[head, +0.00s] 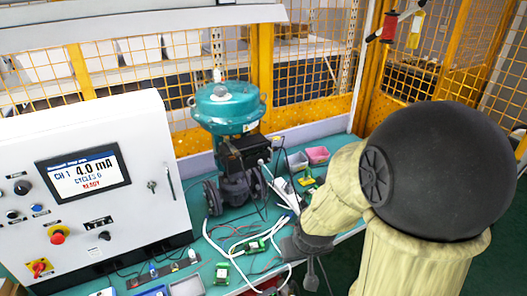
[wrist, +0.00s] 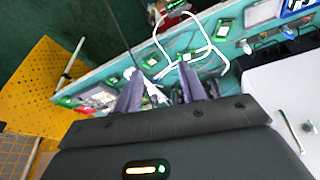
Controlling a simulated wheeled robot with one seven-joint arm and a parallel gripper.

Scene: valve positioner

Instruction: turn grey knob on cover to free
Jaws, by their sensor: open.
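A teal valve actuator (head: 228,104) stands on the bench on a dark valve body (head: 238,186). A black positioner box (head: 245,152) is mounted on its front right side. The grey knob on the cover cannot be made out in either view. My gripper (head: 311,277) hangs over the bench's front edge, to the right of and nearer than the valve, apart from the positioner. In the wrist view my gripper (wrist: 160,86) has its two fingers spread with nothing between them, pointing toward the bench top.
A white control cabinet (head: 60,205) with a screen reading 4.0 mA stands at the left. White cables (head: 213,240) and small green-edged parts lie on the teal bench (head: 200,262). Yellow mesh fencing (head: 300,60) closes the back.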

